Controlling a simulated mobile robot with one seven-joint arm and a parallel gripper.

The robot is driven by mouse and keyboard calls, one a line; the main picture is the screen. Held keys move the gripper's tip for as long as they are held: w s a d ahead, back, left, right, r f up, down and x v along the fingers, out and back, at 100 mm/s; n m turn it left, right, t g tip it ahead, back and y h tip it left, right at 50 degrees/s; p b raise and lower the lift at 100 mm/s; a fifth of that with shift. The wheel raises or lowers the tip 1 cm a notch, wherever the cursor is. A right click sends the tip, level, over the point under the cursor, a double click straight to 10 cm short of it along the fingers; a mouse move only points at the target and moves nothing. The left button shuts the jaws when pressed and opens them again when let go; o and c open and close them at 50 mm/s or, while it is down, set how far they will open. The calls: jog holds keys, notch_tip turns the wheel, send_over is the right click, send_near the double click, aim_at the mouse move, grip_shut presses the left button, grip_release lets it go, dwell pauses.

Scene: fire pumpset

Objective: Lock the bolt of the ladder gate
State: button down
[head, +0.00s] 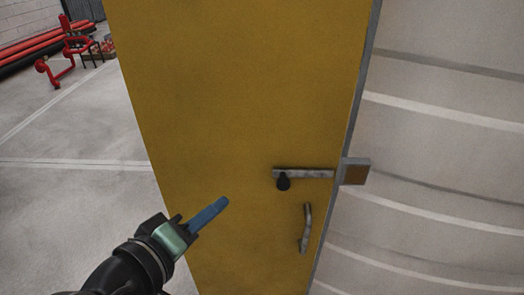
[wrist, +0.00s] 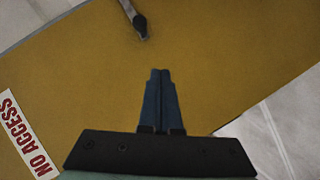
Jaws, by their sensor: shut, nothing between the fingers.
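The ladder gate (head: 235,95) is a tall yellow panel with a grey edge on its right. A grey bolt (head: 308,173) lies level across it, with a black knob (head: 283,184) hanging at its left end. Its right end reaches the square keeper (head: 354,171) at the gate's edge; I cannot tell whether it enters it. My gripper (head: 225,202) is left of and below the knob, apart from it, with its blue fingers shut and empty. In the wrist view my gripper (wrist: 160,72) points toward the bolt's knob (wrist: 141,25) at the top.
A curved grey handle (head: 306,228) stands on the gate below the bolt. A NO ACCESS sign (wrist: 27,140) shows at the left of the wrist view. Red pipework (head: 70,48) stands on the floor far left. A pale ribbed wall (head: 445,150) fills the right side. Floor left of the gate is clear.

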jog(key=shift+n+g+h, duration=0.4)
jog(key=shift+g+h, duration=0.2)
jog(key=shift+h, duration=0.1)
jog(key=r+p, duration=0.1)
jog(key=s+r+p, duration=0.1)
jog(key=p, duration=0.1)
jog(key=s+r+p, duration=0.1)
jog(key=r+p, duration=0.1)
jog(key=shift+s+a+r, duration=0.1)
jog(key=shift+s+a, duration=0.1)
jog(key=shift+a, duration=0.1)
jog(key=shift+w, duration=0.15)
jog(key=p, duration=0.3)
send_near(280, 176)
jog(key=w+a, duration=0.1)
jog(key=w, duration=0.1)
jog(key=shift+w+d+f+p, duration=0.25)
jog(key=shift+w+d, duration=0.05)
jog(key=shift+d, duration=0.25)
jog(key=shift+w+d+f+p, duration=0.2)
jog(key=shift+w+d+f, duration=0.05)
jog(key=shift+d, duration=0.3)
jog(key=shift+w+d+f+p, duration=0.25)
jog(key=shift+w+d, duration=0.05)
jog(key=shift+d, duration=0.3)
